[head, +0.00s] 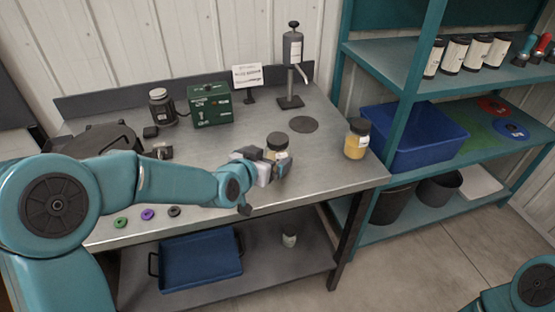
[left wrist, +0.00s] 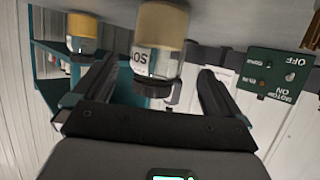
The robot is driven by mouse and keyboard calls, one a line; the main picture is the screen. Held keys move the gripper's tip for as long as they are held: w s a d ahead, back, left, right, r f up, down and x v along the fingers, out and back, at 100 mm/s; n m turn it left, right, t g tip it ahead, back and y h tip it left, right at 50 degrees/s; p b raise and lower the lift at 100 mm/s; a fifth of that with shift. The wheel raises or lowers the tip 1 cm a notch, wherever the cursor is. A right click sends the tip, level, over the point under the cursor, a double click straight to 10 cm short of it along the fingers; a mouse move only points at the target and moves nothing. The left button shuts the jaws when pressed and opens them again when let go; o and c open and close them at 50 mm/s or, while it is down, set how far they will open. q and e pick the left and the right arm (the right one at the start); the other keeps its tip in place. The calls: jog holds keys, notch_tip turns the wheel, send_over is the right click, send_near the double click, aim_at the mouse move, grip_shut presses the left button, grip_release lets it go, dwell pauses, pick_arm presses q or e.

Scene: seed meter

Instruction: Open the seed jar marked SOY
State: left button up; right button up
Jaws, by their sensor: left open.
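The jar marked SOY (head: 278,153) stands upright on the metal bench, with a black lid (head: 278,138) and pale contents. In the left wrist view, which is upside down, the jar (left wrist: 162,28) shows its partly hidden label and its dark ribbed lid (left wrist: 157,88). My left gripper (head: 271,168) is open at the jar's near side and hides its lower part. In the left wrist view the lid lies between the two fingers (left wrist: 158,80), with gaps at both sides; I cannot tell how deep it sits between them. My right gripper is out of view.
A second black-lidded jar (head: 356,146) with yellow contents stands at the bench's right. Behind are a green switch box (head: 210,104), a small sign (head: 247,76) and a dispenser on a stand (head: 292,50). A flat dark disc (head: 304,124) lies behind the SOY jar.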

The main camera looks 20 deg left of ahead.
aim_at(278, 138)
pick_arm(q)
jog(key=shift+w+d+f, duration=0.1)
jog(key=shift+w+d, duration=0.1)
jog(key=shift+w, duration=0.2)
jog(key=p+x, duration=0.1)
jog(key=x, duration=0.3)
jog(key=shift+w+d+f, duration=0.1)
jog(key=shift+w+d, duration=0.05)
jog(key=shift+w, duration=0.2)
jog(key=shift+s, duration=0.1)
jog(key=shift+c, duration=0.3)
jog(key=c, duration=1.2)
jog(key=shift+r, duration=0.2)
notch_tip(278, 138, up, 9)
jog(key=shift+f+p, duration=0.1)
jog(key=shift+p, duration=0.9)
notch_tip(278, 138, up, 11)
jog(key=p, duration=0.7)
